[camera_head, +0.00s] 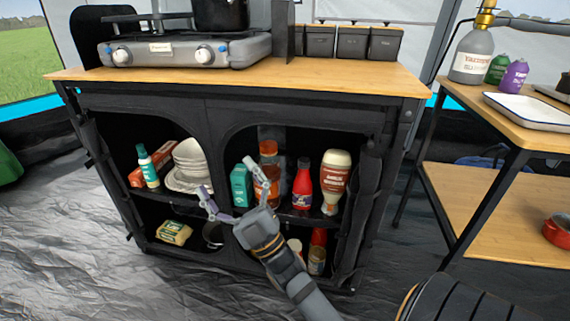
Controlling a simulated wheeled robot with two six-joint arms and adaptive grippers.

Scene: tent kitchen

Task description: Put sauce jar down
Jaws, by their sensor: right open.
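A jar with orange-brown contents (272,190), which looks like the sauce jar, stands upright on the upper right shelf of the black cabinet (210,113). A finger of my right gripper partly hides it. My right gripper (226,175) is open in front of the cabinet, its fingers spread up and to the left, with nothing held between them. One finger overlaps the jar in the picture; I cannot tell if they touch. My left gripper is not in view.
Stacked bowls (190,160) stand in the left compartment. A side table (470,110) stands at right. The wooden cabinet top (330,78) has clear room in front.

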